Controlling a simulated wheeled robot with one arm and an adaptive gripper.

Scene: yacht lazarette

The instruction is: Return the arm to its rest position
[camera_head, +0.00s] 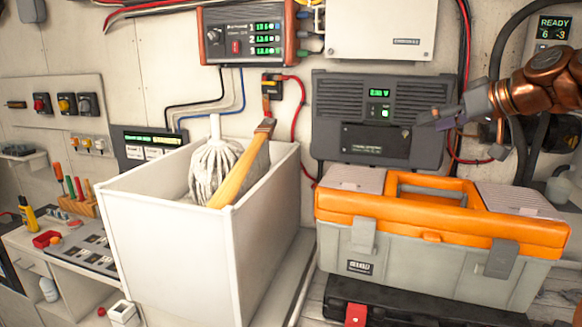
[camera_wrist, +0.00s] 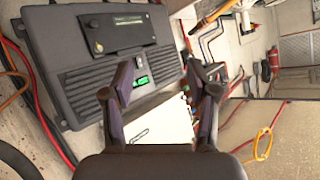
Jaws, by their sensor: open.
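My gripper (camera_head: 437,121) is at the upper right in the head view, in front of the dark grey wall unit. My copper-coloured arm reaches in from the right edge. In the wrist view, the two dark fingers of my gripper (camera_wrist: 161,80) stand apart with nothing between them. The dark wall unit (camera_head: 343,97) with a small green display lies behind the fingers; it also shows in the wrist view (camera_wrist: 75,75). I cannot tell the exact gap between fingers and unit.
An orange and grey toolbox (camera_head: 430,262) stands below my gripper. A white bin (camera_head: 187,262) holding a mop (camera_head: 214,170) and a wooden handle stands left of it. Red and black cables (camera_head: 465,60) hang on the wall near my arm. A bench with tools is far left.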

